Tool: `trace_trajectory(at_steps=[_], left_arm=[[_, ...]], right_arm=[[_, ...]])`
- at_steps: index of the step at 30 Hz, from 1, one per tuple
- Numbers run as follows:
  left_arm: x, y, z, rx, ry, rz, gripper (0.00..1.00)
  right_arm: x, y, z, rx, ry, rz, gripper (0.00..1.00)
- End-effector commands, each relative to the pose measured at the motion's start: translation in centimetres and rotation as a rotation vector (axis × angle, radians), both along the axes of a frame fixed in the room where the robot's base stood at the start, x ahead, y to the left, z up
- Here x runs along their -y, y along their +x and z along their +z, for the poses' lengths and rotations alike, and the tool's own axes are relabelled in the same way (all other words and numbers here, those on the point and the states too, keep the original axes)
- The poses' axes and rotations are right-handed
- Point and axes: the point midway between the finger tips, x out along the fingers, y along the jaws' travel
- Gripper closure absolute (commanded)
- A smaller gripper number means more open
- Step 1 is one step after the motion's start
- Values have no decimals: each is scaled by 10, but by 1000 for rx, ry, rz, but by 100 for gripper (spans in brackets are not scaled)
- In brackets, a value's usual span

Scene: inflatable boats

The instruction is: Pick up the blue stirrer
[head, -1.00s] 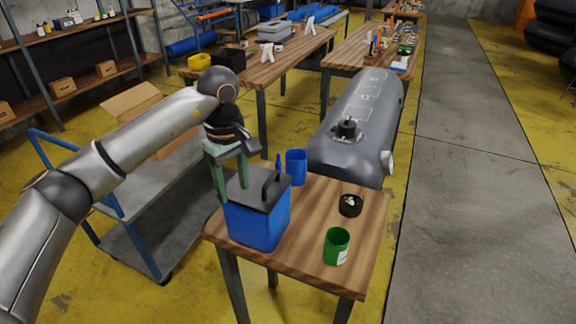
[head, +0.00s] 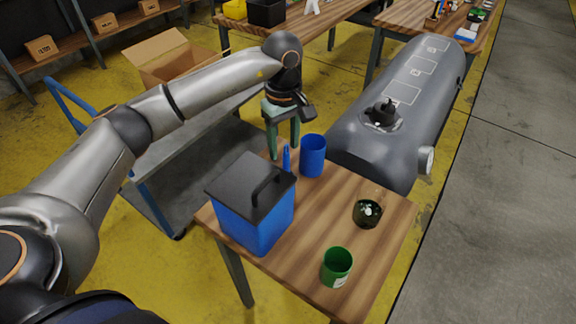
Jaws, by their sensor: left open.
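The blue stirrer (head: 287,160) is a thin upright blue stick beside the blue cup (head: 313,156); its lower end is hidden behind the blue box with a dark lid. My left gripper (head: 284,151) points down with its green fingers open, at the far edge of the small wooden table. In the picture the stirrer's top shows between the fingertips; I cannot tell whether they are level with it or touch it. My right gripper is not in view.
The blue box (head: 250,222) with dark lid and handle stands in front of the stirrer on the table (head: 310,220). A dark bowl (head: 367,214) and green cup (head: 337,266) stand to the right. A grey inflatable boat (head: 395,110) lies behind; a cart (head: 170,190) is at left.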

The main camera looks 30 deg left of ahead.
Motion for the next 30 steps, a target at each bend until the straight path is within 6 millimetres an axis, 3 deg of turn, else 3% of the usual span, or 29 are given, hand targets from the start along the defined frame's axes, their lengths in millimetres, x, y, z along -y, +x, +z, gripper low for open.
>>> trace_trajectory(at_steps=[18,27,30], left_arm=[[5,-1,-72,-2,-1,1,44],[5,0,-77,1,0,0,44],[5,0,-77,1,0,0,55]], right_arm=[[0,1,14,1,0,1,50],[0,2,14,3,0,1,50],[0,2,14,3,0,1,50]])
